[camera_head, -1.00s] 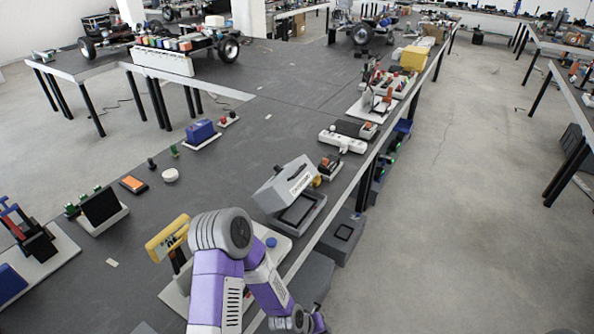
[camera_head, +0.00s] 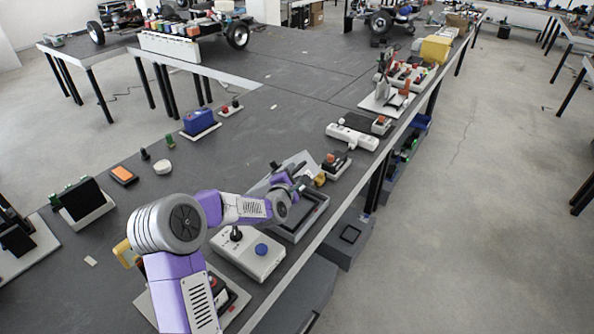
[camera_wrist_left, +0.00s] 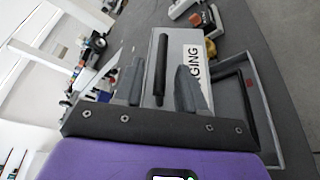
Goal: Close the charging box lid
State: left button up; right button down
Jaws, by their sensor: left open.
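The charging box (camera_head: 312,218) is a grey box near the table's right edge, with a dark recess inside its rim. Its grey lid (camera_head: 303,160) is raised and mostly hidden behind my left gripper (camera_head: 292,183). In the left wrist view the lid (camera_wrist_left: 196,45) shows a white label ending in "GING", and the base's dark recess (camera_wrist_left: 242,105) shows beside it, uncovered. My left gripper (camera_wrist_left: 158,88) is open at the lid, with a dark bar (camera_wrist_left: 161,60) between its fingers. I cannot tell whether the fingers touch the lid. My right gripper is not in view.
A white control box with a blue button (camera_head: 262,249) stands near my left forearm. A small device with an orange top (camera_head: 335,163) and a white power strip (camera_head: 352,137) lie beyond the charging box. The table's middle is clear.

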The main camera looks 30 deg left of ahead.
pick_arm(q)
jog(key=shift+x, duration=1.8)
jog(key=shift+c, duration=0.3)
grip_shut()
